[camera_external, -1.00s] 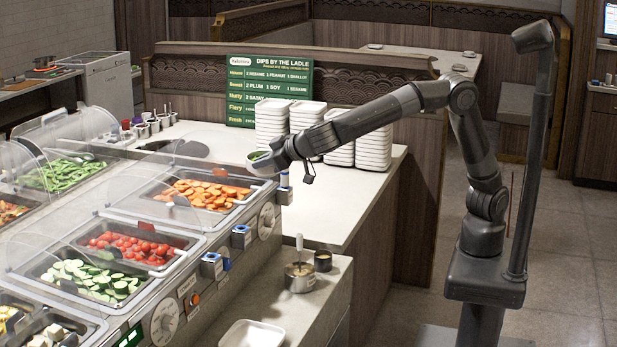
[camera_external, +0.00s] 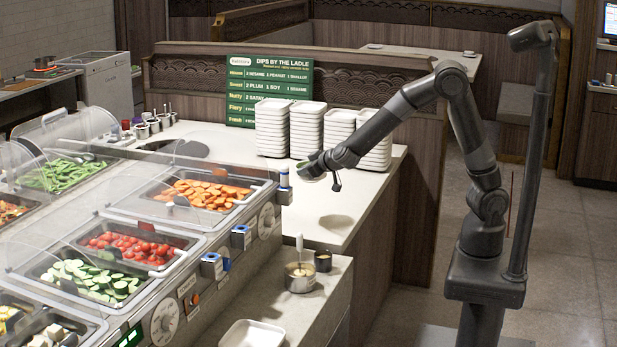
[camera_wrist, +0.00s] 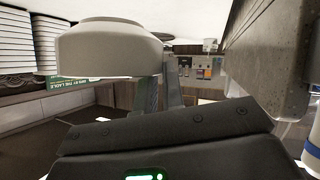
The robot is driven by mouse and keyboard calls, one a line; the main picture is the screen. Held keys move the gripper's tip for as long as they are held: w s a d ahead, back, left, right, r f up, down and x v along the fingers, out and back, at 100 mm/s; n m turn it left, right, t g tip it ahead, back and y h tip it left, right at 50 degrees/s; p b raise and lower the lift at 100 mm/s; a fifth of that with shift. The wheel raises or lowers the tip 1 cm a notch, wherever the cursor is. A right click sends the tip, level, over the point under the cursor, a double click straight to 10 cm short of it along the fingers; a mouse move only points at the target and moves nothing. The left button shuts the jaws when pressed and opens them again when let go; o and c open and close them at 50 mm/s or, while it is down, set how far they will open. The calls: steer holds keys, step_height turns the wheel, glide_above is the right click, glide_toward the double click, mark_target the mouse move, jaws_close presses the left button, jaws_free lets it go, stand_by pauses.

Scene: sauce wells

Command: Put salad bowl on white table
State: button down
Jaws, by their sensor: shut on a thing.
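The salad bowl (camera_external: 311,171) is small and pale, with green showing inside. It hangs at the end of my arm, above the white table top (camera_external: 350,204). In the wrist view the bowl (camera_wrist: 110,50) is a large pale round shape at upper left. My gripper (camera_external: 322,163) is shut on the bowl; the fingertips are hard to make out. A shadow lies on the bare table top below, and the bowl appears clear of the surface.
Several stacks of white plates (camera_external: 306,130) stand on the table behind the gripper, before a green sign (camera_external: 268,92). Food wells with carrots (camera_external: 205,193) and other vegetables are at left. A metal pot (camera_external: 299,278) sits on a lower shelf. The table's front right is clear.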

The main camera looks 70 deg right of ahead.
steer(key=s+d+f, duration=0.4)
steer(key=d+f, duration=0.1)
steer(key=f, duration=0.2)
steer(key=d+r+m+g+h, duration=0.2)
steer(key=d, duration=1.6)
steer(key=d+r+m+g+h, duration=0.1)
steer(key=d+m+h, duration=0.15)
steer(key=d, duration=1.65)
steer(key=shift+y, duration=0.25)
steer(key=shift+w+a+f, duration=1.05)
steer(key=shift+w+f, duration=0.6)
steer(key=shift+f, duration=0.15)
steer(key=shift+w+a+f, duration=1.05)
steer(key=shift+w+f, duration=0.55)
steer(key=shift+f, duration=0.2)
steer(key=shift+w+a+f, duration=1.05)
steer(key=shift+w+f, duration=0.6)
steer(key=shift+f, duration=0.15)
steer(key=c, duration=1.5)
jaws_free()
steer(key=shift+f, duration=0.1)
steer(key=shift+c, duration=0.2)
